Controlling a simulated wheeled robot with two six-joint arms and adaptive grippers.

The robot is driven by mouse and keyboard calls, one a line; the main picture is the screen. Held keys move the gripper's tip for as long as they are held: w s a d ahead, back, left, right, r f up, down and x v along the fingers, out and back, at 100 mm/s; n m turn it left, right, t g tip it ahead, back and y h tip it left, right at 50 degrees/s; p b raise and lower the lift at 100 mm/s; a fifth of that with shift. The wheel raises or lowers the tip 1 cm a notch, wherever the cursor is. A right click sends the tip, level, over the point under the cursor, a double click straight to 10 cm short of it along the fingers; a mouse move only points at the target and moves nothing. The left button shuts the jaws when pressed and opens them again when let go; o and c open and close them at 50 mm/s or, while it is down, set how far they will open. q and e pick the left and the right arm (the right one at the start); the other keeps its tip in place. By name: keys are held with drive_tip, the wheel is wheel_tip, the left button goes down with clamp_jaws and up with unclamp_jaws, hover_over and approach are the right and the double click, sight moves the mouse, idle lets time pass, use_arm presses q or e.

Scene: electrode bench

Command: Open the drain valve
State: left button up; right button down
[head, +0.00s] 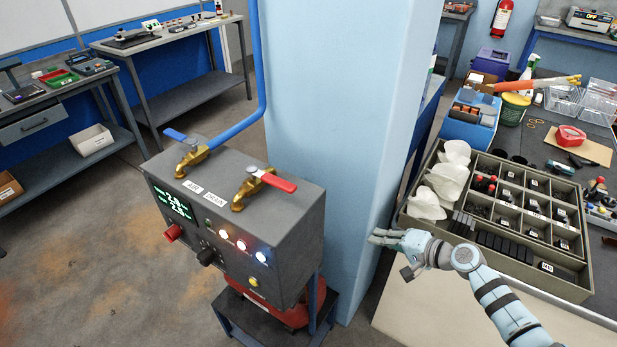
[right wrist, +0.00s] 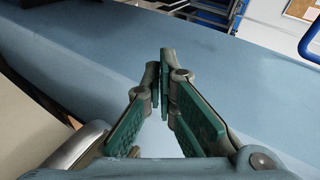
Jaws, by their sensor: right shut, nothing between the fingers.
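The drain valve (head: 243,192) is a brass tap on top of the grey control box, beside a label that seems to read DRAIN (head: 214,197). Its red lever (head: 279,182) points right and lies across the brass body. A second brass tap (head: 190,160) with a blue lever (head: 175,134) stands to its left, by the other label. My right gripper (head: 376,236) is right of the box in the head view, apart from both taps. Its fingers are shut and empty; in the right wrist view the fingertips (right wrist: 165,70) meet in front of a pale blue surface. My left gripper is out of view.
The grey box (head: 165,190) carries a green display, knobs and lit lamps. A pale blue pillar (head: 330,110) rises behind it, close to my right gripper. A blue pipe (head: 258,70) runs up along the pillar. A divided parts tray (head: 415,228) lies on the bench at right.

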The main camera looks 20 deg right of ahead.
sight(270, 179)
drive_tip(key=s+a+r+n+y, duration=0.1)
drive_tip(key=a+r+y, duration=0.3)
drive_tip(key=r, duration=0.8)
drive_tip(key=a+r+n+y, duration=0.1)
drive_tip(key=a+r+y, duration=0.3)
drive_tip(key=r, duration=0.8)
drive_tip(key=shift+s+a+r+n+g+y, duration=0.25)
drive_tip(key=shift+s+r+n+g+y, duration=0.05)
drive_tip(key=shift+s+n, duration=0.1)
drive_tip(key=w+a+p, duration=0.1)
drive_tip(key=a, duration=0.2)
drive_tip(key=w+a+p, duration=0.1)
drive_tip(key=a, duration=0.3)
drive_tip(key=w+a+p, duration=0.2)
drive_tip(key=a, duration=0.1)
drive_tip(key=shift+a, duration=0.35)
drive_tip(key=shift+s+a, duration=0.25)
drive_tip(key=shift+s, duration=0.05)
drive_tip(key=shift+w+d+f, duration=0.1)
